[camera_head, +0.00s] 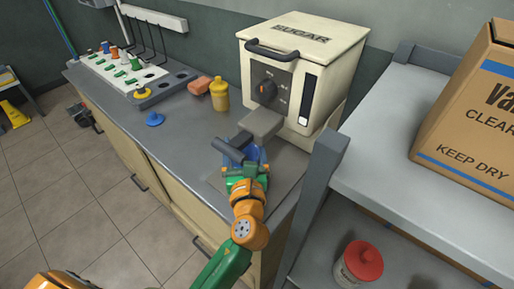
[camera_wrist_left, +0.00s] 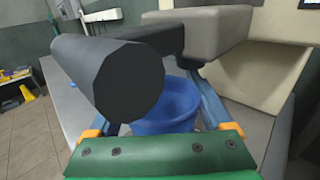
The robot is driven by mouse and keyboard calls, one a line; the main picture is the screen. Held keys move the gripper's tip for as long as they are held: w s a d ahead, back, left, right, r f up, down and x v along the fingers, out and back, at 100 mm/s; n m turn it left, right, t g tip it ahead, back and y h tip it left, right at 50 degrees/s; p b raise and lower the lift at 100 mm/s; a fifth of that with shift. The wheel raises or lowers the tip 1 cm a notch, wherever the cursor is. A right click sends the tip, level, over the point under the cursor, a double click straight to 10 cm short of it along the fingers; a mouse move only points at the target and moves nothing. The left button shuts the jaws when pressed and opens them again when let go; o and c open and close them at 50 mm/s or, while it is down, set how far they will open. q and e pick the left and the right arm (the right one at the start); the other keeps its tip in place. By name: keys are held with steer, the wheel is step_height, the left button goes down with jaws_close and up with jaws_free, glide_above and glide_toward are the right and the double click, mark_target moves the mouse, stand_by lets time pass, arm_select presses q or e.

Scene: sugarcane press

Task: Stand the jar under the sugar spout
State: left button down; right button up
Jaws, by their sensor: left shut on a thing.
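The cream sugar dispenser (camera_head: 298,70) stands on the counter with a grey spout block (camera_head: 262,122) jutting from its front. The spout block also shows in the left wrist view (camera_wrist_left: 218,30). A dark bar handle (camera_head: 227,151) sticks out in front of it and looms large in the wrist view (camera_wrist_left: 115,80). My left gripper (camera_head: 250,163) is shut on the blue jar (camera_wrist_left: 168,112), with a finger on each side. The jar is close to the spout and handle, which partly hide it; I cannot tell whether it touches the counter. My right gripper is not in view.
A grey shelf (camera_head: 400,150) with a cardboard box (camera_head: 470,120) and a red-lidded jar (camera_head: 362,262) stands close on the right.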

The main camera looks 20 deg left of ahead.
arm_select(q)
steer(key=w+f, duration=0.1)
steer(key=w+d+f+b, duration=0.1)
steer(key=w+f+b, duration=0.1)
steer(key=w, duration=0.1)
steer(key=shift+d+f, duration=0.3)
steer(key=shift+f, duration=0.1)
jaws_free()
steer(key=shift+s+d+r, duration=0.1)
steer(key=shift+r, duration=0.1)
steer(key=v, duration=0.7)
steer(key=shift+s+d, duration=0.1)
steer(key=shift+s, duration=0.1)
